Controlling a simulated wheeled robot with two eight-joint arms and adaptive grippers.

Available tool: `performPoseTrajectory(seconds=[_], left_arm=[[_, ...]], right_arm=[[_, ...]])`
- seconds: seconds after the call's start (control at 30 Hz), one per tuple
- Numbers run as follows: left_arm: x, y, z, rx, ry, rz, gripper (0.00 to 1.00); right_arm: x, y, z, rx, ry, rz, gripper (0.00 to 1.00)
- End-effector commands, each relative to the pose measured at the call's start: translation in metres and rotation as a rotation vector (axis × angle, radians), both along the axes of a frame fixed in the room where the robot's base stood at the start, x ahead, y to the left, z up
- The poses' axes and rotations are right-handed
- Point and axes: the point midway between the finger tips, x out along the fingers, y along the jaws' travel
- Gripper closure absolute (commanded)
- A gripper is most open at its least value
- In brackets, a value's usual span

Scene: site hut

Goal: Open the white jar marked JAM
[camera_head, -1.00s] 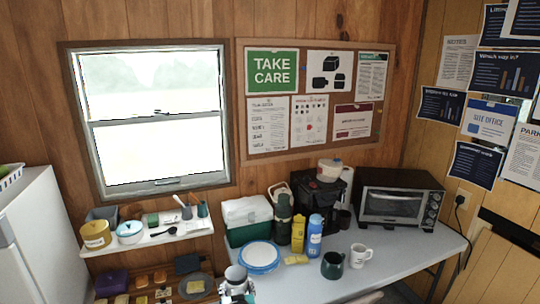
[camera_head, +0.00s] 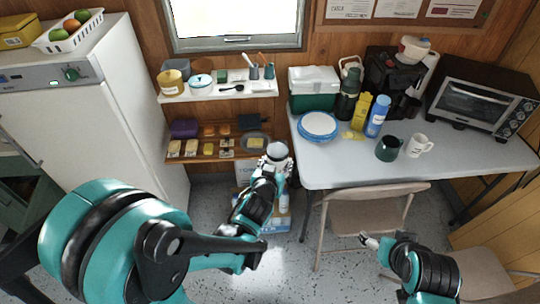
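A small white jar (camera_head: 277,151) with a paler round top is at the end of my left arm, in front of the lower shelf. My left gripper (camera_head: 274,164) is closed around it and holds it roughly upright in the air. No JAM lettering is readable on it at this size. My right gripper (camera_head: 369,241) is low in front of the folding chair, well apart from the jar. It looks empty, and its finger gap is too small to judge.
The grey table (camera_head: 330,172) stands to the right, with a blue-rimmed plate (camera_head: 319,125), bottles and mugs near its edge. Wall shelves (camera_head: 222,90) with jars are behind the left gripper. A folding chair (camera_head: 372,205) stands before the table; a white fridge (camera_head: 110,130) is left.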

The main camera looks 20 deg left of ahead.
Motion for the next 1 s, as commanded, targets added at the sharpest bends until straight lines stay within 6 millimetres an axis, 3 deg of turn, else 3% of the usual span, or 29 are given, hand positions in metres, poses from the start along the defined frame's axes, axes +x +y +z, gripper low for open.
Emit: performPoseTrajectory(seconds=[0.67,1.0], left_arm=[[0.01,-0.052,-0.031,-0.003,0.0,-0.366,1.0],[0.017,-0.103,-0.059,-0.003,-0.003,-0.713,1.0]], right_arm=[[0.0,0.0,0.0,0.0,0.0,0.0,0.25],[0.0,0.0,0.0,0.0,0.0,0.0,0.25]])
